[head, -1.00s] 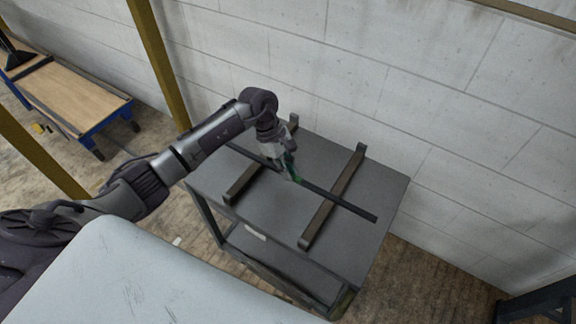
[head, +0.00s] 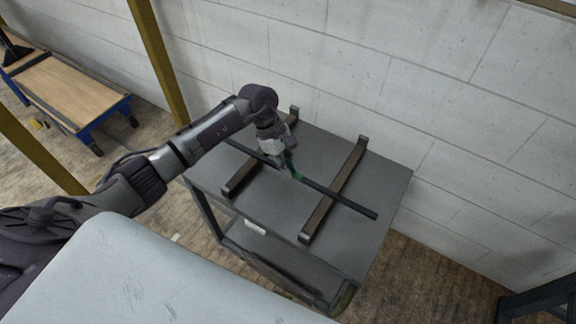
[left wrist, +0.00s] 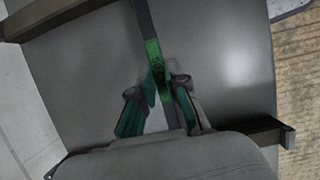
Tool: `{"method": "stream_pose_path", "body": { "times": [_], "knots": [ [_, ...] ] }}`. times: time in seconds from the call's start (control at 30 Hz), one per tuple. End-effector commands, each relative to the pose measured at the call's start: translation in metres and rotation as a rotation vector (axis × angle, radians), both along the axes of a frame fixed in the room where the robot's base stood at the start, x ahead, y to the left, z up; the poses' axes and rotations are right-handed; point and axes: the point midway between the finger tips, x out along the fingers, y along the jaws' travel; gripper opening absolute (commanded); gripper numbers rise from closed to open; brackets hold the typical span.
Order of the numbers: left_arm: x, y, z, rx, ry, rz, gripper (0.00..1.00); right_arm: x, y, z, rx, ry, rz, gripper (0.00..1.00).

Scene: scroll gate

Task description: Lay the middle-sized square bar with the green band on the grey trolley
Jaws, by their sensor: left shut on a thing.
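A long dark square bar (head: 340,199) with a green band lies across the two raised rests on the grey trolley (head: 385,181), or just above them; I cannot tell if it touches. My left gripper (head: 290,174) is at the middle of the bar, shut on it at the green band. In the left wrist view the green band (left wrist: 154,62) runs up between the fingers (left wrist: 160,88), and the bar (left wrist: 144,20) continues away above them. The fingers hide part of the band. My right gripper is not in view.
Two dark rests stand on the trolley top, a right one (head: 333,190) and a left one (head: 240,177), with upturned ends. A block wall stands behind. A wooden-topped blue cart (head: 75,90) and yellow posts (head: 158,60) are at the left.

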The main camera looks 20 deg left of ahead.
Motion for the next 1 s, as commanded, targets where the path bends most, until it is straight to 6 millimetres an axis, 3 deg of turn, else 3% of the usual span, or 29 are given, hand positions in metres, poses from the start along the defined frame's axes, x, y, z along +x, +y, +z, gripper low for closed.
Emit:
{"method": "stream_pose_path", "body": {
  "times": [0.3, 0.33, 0.47, 0.7, 0.8, 1.0],
  "knots": [
    [0.0013, -0.0003, -0.0021, -0.003, -0.004, 0.001, 0.00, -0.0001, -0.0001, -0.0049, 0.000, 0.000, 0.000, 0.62],
    [0.0012, -0.0004, -0.0013, -0.003, -0.004, 0.001, 0.19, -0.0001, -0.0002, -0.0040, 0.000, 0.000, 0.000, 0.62],
    [0.0008, -0.0003, -0.0018, -0.001, -0.003, 0.000, 0.41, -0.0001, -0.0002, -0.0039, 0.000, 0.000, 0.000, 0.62],
    [-0.0009, 0.0002, -0.0048, 0.001, 0.003, 0.000, 0.45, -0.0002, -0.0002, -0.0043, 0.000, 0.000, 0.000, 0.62],
    [-0.0008, 0.0002, -0.0046, 0.001, 0.003, 0.000, 0.62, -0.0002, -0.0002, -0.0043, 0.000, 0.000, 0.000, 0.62],
    [-0.0003, -0.0001, -0.0038, 0.000, 0.001, 0.000, 0.62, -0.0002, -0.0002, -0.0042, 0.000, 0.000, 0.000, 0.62]
  ]
}}
